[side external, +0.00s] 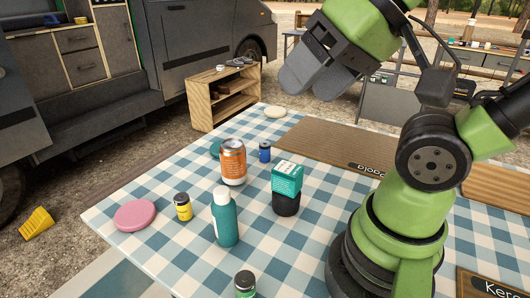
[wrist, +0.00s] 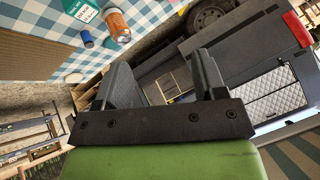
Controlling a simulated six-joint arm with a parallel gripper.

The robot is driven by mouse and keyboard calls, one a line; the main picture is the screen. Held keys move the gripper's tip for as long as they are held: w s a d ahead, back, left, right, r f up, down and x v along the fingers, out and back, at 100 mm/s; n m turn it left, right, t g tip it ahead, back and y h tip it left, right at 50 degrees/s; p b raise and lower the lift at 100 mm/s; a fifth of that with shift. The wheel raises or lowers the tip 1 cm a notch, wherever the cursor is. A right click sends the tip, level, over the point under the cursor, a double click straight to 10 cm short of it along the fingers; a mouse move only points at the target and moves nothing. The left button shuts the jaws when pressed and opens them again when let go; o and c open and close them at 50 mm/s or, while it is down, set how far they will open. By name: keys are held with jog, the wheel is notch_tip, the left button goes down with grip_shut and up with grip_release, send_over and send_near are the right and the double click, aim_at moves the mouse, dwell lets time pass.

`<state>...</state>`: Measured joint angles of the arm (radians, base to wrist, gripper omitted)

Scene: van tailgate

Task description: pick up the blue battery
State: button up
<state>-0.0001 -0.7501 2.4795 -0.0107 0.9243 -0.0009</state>
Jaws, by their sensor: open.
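The blue battery (side external: 264,152) is a small dark blue cylinder standing upright on the checked table, just right of the orange can (side external: 232,162). In the wrist view the battery (wrist: 88,40) shows at the upper left, beside the can (wrist: 118,26). My gripper (side external: 305,78) is high above the far side of the table, up and to the right of the battery, well apart from it. In the wrist view its two fingers (wrist: 165,82) are spread with nothing between them.
A green bottle (side external: 224,218), yellow jar (side external: 183,207), pink disc (side external: 134,215) and pale disc (side external: 275,112) are also on the table. A brown mat (side external: 330,143) lies behind right.

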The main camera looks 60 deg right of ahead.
notch_tip(320, 180, up, 5)
jog(key=w+a+m+y, duration=0.4)
jog(key=w+m+y, duration=0.1)
jog(key=w+m, duration=0.15)
jog(key=m+t+h, duration=0.9)
jog(key=m+h, duration=0.5)
jog(key=m, duration=1.6)
send_over(268, 147)
jog(key=s, duration=0.4)
jog(key=f, duration=3.3)
jog(key=shift+a+f, duration=0.35)
jog(key=shift+w+d+f, duration=0.15)
jog(key=shift+w, duration=0.45)
jog(key=x, duration=0.5)
jog(key=shift+w+a+r, duration=0.2)
jog(key=shift+a+r, duration=0.1)
jog(key=shift+a, duration=0.05)
jog(key=shift+w+d, duration=0.25)
jog(key=shift+w, duration=0.25)
jog(key=c, duration=1.1)
